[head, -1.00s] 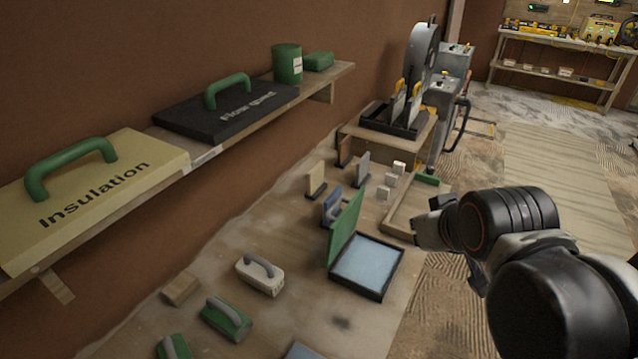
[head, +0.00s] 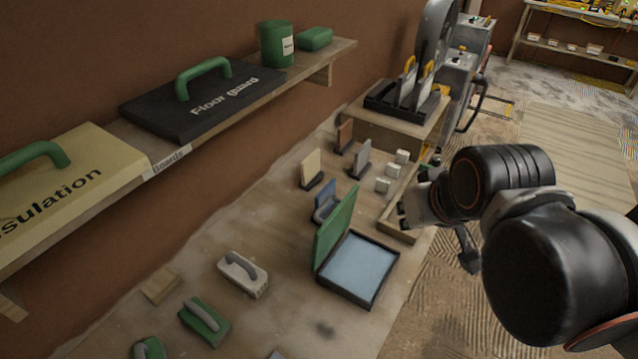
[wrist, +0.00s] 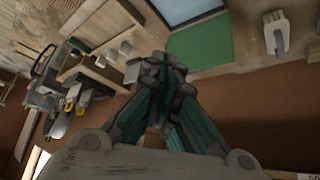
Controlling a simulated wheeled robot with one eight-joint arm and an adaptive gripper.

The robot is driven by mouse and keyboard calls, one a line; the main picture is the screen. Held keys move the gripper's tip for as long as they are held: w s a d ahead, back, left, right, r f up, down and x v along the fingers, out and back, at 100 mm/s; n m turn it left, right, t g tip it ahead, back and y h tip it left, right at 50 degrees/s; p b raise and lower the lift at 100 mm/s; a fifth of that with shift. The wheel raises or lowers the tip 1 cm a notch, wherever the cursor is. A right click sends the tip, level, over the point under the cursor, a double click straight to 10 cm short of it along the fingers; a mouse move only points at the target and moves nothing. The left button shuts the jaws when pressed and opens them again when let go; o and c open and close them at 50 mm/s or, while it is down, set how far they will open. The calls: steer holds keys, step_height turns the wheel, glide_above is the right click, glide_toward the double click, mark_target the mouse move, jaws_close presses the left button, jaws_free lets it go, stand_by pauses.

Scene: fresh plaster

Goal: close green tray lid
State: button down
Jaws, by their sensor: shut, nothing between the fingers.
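The green tray lid (head: 336,228) stands open, raised steeply along the left edge of the dark tray (head: 372,297), which has a pale blue inside. In the wrist view the lid (wrist: 202,46) lies beyond and right of the fingers, with the blue tray inside above it at the top edge. My gripper (wrist: 166,62) is shut and empty in the wrist view. In the head view my gripper (head: 403,212) is right of the lid and beyond the tray, apart from both; my arm partly hides it.
A wooden frame (head: 399,237) and small white blocks (head: 383,185) lie near my gripper. Upright coloured pieces stand behind the lid. A shelf (head: 135,150) with boards runs along the wall.

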steer(key=w+a+r+n+g+y+p, duration=0.1)
steer(key=w+a+n+g+y+p, duration=0.15)
steer(key=w+a+n+p, duration=0.75)
steer(key=w+a+f+g+b, duration=0.1)
steer(key=w+a+f+b, duration=0.15)
steer(key=w, duration=0.25)
steer(key=w+a+f+g+b, duration=0.1)
steer(key=w+a, duration=0.2)
steer(key=w, duration=0.2)
steer(key=b+x, duration=0.3)
steer(key=x, duration=0.8)
steer(key=shift+m+g+h, duration=0.25)
steer(key=shift+m+h, duration=0.05)
steer(key=shift+h, duration=0.05)
steer(key=s+d, duration=0.3)
steer(key=shift+d+r+b, duration=0.2)
steer(key=shift+r+b, duration=0.1)
steer(key=shift+r, duration=0.1)
